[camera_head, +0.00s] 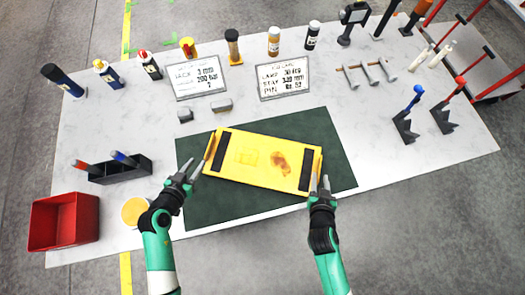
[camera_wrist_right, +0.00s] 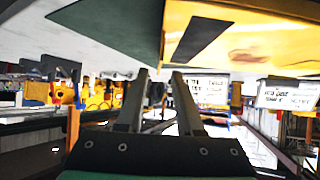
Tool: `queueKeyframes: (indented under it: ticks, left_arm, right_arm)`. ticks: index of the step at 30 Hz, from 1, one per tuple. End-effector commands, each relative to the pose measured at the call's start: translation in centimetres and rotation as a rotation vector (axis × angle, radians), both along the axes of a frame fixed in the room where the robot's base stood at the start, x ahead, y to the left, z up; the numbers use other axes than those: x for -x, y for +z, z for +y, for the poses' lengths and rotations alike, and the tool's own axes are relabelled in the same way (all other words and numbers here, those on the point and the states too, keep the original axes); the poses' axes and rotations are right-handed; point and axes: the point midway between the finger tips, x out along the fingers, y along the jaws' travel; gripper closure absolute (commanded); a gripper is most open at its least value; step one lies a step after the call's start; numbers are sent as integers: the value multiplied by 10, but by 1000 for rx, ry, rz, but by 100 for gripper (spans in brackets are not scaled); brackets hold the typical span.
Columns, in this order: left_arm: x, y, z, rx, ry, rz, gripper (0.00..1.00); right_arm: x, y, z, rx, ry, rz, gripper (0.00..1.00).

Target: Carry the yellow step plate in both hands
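The yellow step plate (camera_head: 262,160) lies level over the dark green mat (camera_head: 225,207), slightly turned. It has a black strip near each end, raised yellow ends and a brown stain. My left gripper (camera_head: 195,167) is at the plate's left end, its two fingers apart. My right gripper (camera_head: 320,182) is at the right end. In the right wrist view, the right gripper's fingers (camera_wrist_right: 159,75) are spread, with the step plate's end (camera_wrist_right: 163,40) close to and between their tips. I see no firm grip on either end.
Two small grey blocks (camera_head: 222,105) and two printed signs (camera_head: 284,78) stand behind the mat. Bottles and tools line the back. A black holder (camera_head: 122,170), red bin (camera_head: 64,220) and yellow round item (camera_head: 134,211) are left.

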Motion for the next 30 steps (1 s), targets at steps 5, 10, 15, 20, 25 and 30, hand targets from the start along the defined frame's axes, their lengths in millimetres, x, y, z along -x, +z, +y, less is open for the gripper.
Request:
queueKeyframes:
  ticks: [5,10,15,20,25,30]
  left_arm:
    - [0,0,0,0,0,0,64]
    - [0,0,0,0,0,0,64]
    - [0,0,0,0,0,0,64]
    - [0,0,0,0,0,0,64]
    - [0,0,0,0,0,0,64]
    - [-1,1,-3,-1,-8,-3,64]
  right_arm:
    - [32,22,8,-1,4,0,64]
    - [49,34,11,0,1,0,64]
    - [52,36,11,0,0,1,64]
    - [52,36,11,0,0,1,64]
    - [51,36,11,0,0,0,64]
    - [50,37,9,-2,-9,-3,64]
